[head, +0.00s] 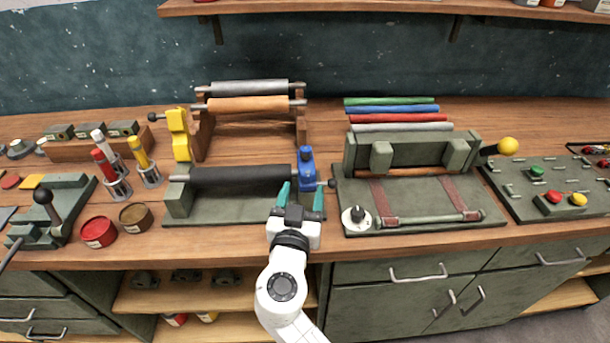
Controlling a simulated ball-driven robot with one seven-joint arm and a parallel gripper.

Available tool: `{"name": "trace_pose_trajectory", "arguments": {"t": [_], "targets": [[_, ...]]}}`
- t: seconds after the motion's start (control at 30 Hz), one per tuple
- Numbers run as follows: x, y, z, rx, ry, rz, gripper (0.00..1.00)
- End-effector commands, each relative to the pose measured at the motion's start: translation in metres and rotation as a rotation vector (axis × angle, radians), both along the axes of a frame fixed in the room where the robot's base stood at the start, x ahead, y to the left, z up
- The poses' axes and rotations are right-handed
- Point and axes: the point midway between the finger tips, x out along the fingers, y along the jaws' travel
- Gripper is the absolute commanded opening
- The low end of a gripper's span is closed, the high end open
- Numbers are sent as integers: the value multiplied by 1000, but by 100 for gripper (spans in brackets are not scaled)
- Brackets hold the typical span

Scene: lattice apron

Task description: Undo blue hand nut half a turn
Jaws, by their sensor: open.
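The blue hand nut (307,172) sits at the right end of a black roller (240,176) on a green base in the head view. It looks like an upright blue block with a rounded top. My gripper (301,190) is open and empty, with its two teal fingers pointing away from me toward the nut. The fingertips appear just in front of and below the nut, one to each side in the picture. I cannot tell whether they touch it. The nut's lower part is close to the fingers and partly hard to make out.
A yellow nut-like piece (179,135) stands left of the roller rack. To the right is a green press (410,205) with a white dial (355,217) and red straps. Red and brown tins (98,232) stand at the front left. The bench edge runs below my gripper.

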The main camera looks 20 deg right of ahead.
Motion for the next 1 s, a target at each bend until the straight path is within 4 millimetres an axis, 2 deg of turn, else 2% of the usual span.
{"name": "trace_pose_trajectory", "arguments": {"t": [0.1,0.3,0.67,1.0], "targets": [[17,-11,2,0,1,-3,62],[34,-20,1,0,1,-1,62],[38,-23,0,1,1,-1,62],[37,-23,0,1,1,-1,30]]}}
